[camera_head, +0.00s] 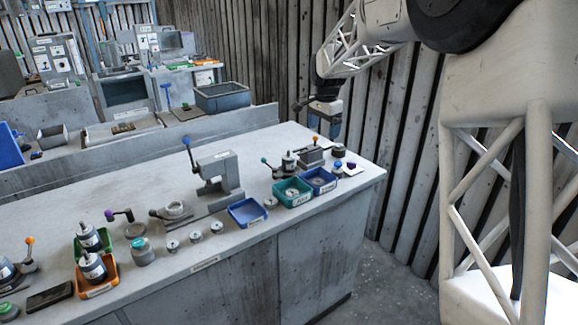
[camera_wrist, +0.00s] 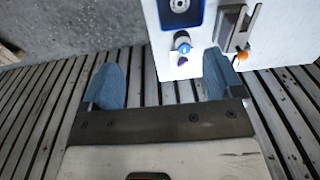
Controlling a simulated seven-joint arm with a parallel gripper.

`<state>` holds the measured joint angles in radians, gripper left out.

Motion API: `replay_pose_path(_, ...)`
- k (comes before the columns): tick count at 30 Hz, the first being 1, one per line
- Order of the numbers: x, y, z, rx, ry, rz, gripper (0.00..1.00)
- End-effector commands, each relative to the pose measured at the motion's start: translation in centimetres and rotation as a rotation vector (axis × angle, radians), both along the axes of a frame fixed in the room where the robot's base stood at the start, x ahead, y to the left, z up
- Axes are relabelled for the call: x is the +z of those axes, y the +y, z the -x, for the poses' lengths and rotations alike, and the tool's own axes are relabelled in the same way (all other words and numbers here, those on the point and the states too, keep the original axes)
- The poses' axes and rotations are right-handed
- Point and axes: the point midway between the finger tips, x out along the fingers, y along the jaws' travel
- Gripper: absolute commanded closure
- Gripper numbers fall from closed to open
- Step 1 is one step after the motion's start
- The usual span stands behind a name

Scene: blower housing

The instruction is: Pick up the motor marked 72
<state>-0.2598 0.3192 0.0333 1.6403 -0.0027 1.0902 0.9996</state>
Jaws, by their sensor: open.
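Motor-like silver and black cylinders stand on the bench in the head view: one in a green tray (camera_head: 88,237), one in an orange tray (camera_head: 93,267), and one at the far left edge (camera_head: 6,270). A similar dark-topped cylinder (camera_head: 289,162) stands near the right end, behind the teal tray. I cannot read the number 72 on any of them. My gripper (camera_head: 326,112) hangs high near the bench's back right end, by the wall. In the wrist view my gripper (camera_wrist: 160,65) is open, with nothing between its two blue-grey fingers.
The bench (camera_head: 150,190) carries a grey press-like fixture (camera_head: 217,175), blue tray (camera_head: 247,212), teal tray (camera_head: 292,192), second blue tray (camera_head: 319,180) and small knobbed parts. The wrist view shows a blue tray (camera_wrist: 181,13) and the bench corner. A slatted wall stands behind.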

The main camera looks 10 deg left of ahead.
Motion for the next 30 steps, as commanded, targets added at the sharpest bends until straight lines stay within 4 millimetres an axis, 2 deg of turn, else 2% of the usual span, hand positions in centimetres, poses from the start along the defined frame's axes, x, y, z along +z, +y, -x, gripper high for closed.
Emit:
replay_pose_path(6, -2.8, 3.5, -4.2, -0.063, 0.018, 0.0, 0.14)
replay_pose_path(18, -8.6, 10.0, -10.6, -0.18, 0.045, 0.002, 0.14)
replay_pose_path(24, -10.9, 12.3, -12.6, -0.224, 0.055, 0.004, 0.14)
replay_pose_path(30, -11.8, 13.2, -13.3, -0.242, 0.059, 0.006, 0.14)
